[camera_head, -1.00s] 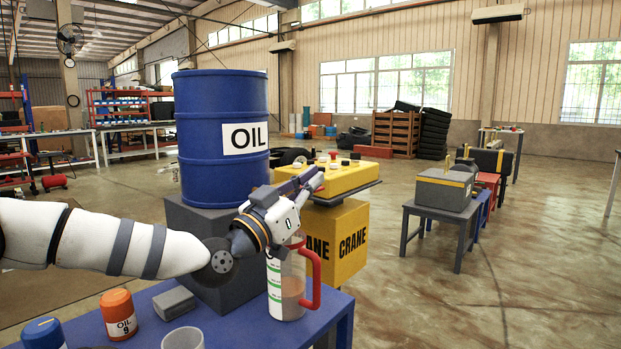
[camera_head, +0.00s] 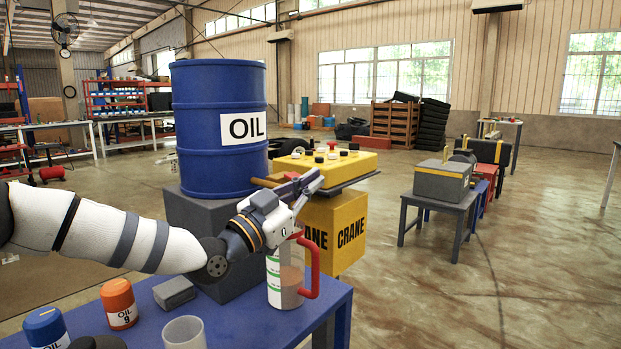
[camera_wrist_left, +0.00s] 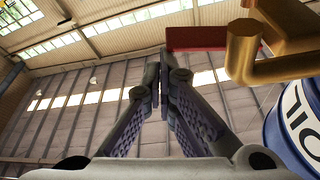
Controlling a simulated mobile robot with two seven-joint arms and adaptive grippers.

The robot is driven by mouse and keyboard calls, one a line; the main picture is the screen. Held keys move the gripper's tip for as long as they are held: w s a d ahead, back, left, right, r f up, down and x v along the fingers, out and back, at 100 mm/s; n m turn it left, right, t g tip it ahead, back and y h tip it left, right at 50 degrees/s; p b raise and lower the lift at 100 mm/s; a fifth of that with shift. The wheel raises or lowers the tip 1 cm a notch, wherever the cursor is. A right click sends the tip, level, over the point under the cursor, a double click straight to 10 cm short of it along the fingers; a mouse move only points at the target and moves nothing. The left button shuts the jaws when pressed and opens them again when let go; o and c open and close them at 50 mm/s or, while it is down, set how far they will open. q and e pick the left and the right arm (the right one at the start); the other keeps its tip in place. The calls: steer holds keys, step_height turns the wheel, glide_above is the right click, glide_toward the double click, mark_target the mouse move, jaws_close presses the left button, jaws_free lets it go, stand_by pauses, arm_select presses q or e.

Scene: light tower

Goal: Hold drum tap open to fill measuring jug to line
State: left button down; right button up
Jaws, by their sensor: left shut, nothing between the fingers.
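The blue oil drum (camera_head: 219,130) stands on a dark grey block (camera_head: 185,215). In the left wrist view its tap (camera_wrist_left: 243,50) is a gold bent pipe, with a red bar (camera_wrist_left: 205,38) beside it, probably the handle. The clear measuring jug (camera_head: 285,275) with a red handle stands upright on the blue table, with brownish liquid inside. My left gripper (camera_head: 312,182) is shut and empty above the jug. Its fingertips show just below the red bar in the wrist view; contact cannot be told. The gripper hides the spout and jug's mouth in the head view. My right gripper is out of view.
On the blue table (camera_head: 235,325) are a grey box (camera_head: 174,292), an orange can (camera_head: 119,303), a blue can (camera_head: 46,328) and an empty cup (camera_head: 184,333). A yellow crane control box (camera_head: 335,167) stands behind the jug.

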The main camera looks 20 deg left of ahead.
arm_select(q)
steer(key=shift+a+f+m+g+h, duration=0.1)
steer(key=shift+f+m+g+h, duration=0.25)
steer(key=shift+m, duration=0.4)
steer(key=shift+f+m+g+h, duration=0.2)
steer(key=shift+f+m, duration=0.25)
steer(key=shift+m, duration=0.3)
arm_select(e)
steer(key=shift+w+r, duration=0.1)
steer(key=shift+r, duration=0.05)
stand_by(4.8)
arm_select(q)
step_height(320, 180, up, 5)
steer(key=d+p, duration=0.1)
steer(key=p, duration=0.1)
steer(key=d+f+p+v, duration=0.1)
steer(key=v, duration=0.9)
steer(key=shift+s+a+f, duration=0.2)
steer(key=shift+s, duration=0.05)
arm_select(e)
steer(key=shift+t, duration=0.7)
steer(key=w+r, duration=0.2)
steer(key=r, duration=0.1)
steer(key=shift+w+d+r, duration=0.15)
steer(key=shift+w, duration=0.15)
